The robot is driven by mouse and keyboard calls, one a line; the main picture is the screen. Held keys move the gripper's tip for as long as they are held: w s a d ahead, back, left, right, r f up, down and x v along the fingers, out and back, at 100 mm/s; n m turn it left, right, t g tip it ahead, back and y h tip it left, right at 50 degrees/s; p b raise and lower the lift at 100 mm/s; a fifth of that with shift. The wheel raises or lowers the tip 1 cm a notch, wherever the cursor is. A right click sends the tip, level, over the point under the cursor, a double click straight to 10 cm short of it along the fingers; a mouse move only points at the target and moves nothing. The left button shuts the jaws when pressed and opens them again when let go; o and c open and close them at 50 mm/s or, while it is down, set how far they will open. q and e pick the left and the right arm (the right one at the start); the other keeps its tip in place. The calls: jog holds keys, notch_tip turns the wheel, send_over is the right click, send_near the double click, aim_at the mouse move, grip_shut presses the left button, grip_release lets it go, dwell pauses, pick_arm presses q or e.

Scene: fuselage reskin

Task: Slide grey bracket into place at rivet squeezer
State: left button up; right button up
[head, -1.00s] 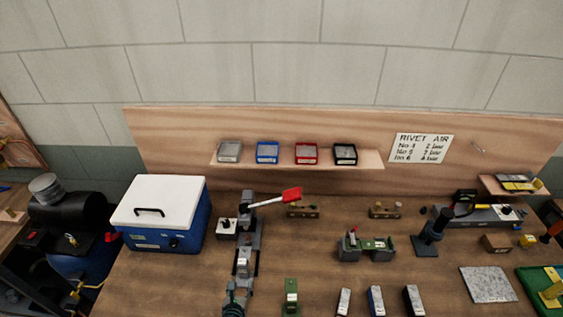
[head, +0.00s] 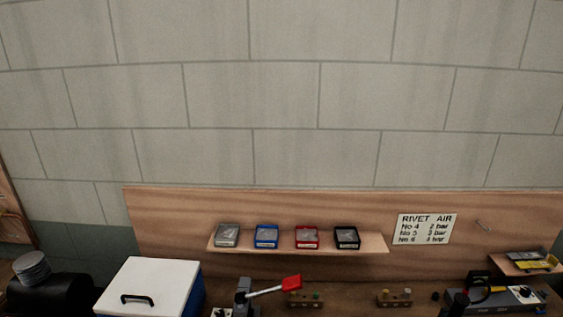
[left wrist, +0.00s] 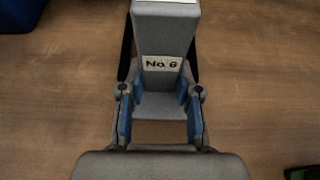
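The grey bracket (left wrist: 165,60), with a white "No 6" label, lies in the middle of the left wrist view above the wooden bench. My left gripper (left wrist: 160,95) has its blue pads against both sides of the bracket, near its lower end. Dark rails show on either side of the bracket's upper part. In the head view the rivet squeezer (head: 243,297) shows only its top at the bottom edge, with a red-ended lever (head: 291,283) pointing right. The bracket and left gripper are below the head view. My right gripper is in neither view.
A white-lidded blue cool box (head: 150,285) stands left of the squeezer. A wall shelf (head: 290,246) with grey, blue, red and black bins is behind. Small blocks (head: 305,300) stand right of the squeezer.

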pick_arm(q)
grip_shut()
jog(key=shift+w, duration=0.15)
jog(key=shift+w, duration=1)
jog(key=shift+w+f, duration=0.1)
jog(key=shift+w, duration=2.35)
jog(key=o, duration=0.9)
grip_release()
jog(key=shift+p, duration=0.3)
